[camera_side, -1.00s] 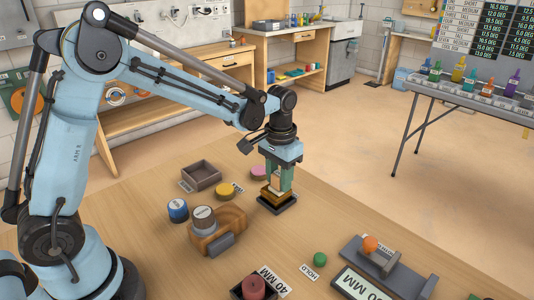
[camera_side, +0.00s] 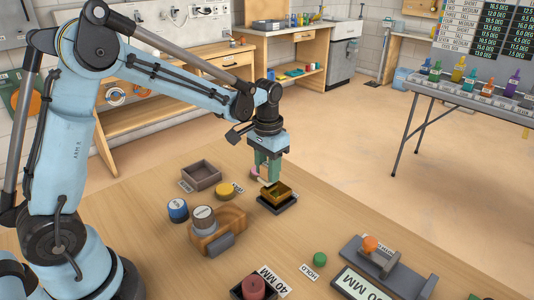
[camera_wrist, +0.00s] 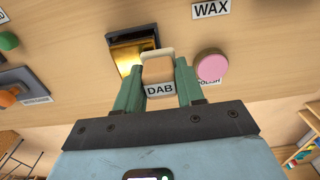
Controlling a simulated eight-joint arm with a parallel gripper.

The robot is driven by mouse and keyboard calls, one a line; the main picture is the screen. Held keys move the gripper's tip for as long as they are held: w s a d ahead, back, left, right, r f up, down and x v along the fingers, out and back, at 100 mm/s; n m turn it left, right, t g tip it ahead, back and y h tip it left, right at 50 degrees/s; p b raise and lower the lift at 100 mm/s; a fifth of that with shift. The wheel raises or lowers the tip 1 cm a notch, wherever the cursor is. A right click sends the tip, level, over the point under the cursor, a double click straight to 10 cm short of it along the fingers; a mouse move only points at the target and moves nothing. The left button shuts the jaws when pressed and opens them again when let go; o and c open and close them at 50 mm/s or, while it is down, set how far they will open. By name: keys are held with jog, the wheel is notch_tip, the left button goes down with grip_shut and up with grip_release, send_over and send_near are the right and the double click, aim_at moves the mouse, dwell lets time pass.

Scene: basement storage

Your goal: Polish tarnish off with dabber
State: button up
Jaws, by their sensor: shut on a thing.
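My gripper (camera_side: 267,176) has green fingers shut on the dabber, a tan block labelled DAB (camera_wrist: 159,70). In the side view it is above and just left of a brass piece (camera_side: 277,190) on a dark stand (camera_side: 290,206). In the wrist view the brass piece (camera_wrist: 126,52) shows bright gold with dark areas, partly hidden by the dabber; I cannot tell tarnish from reflection. A pink round pad with a partly covered POLISH label (camera_wrist: 210,66) lies right of the dabber. In the side view the fingers hide most of it.
A yellow disc (camera_side: 224,190), an empty dark tray (camera_side: 201,180), a blue-sided jar (camera_side: 178,211) and a wooden holder with a grey-topped cylinder (camera_side: 204,219) stand left of the brass piece. A green knob (camera_side: 320,259) and orange-knobbed fixture (camera_side: 371,245) are in front.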

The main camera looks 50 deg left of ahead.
jog(key=shift+r, duration=3.85)
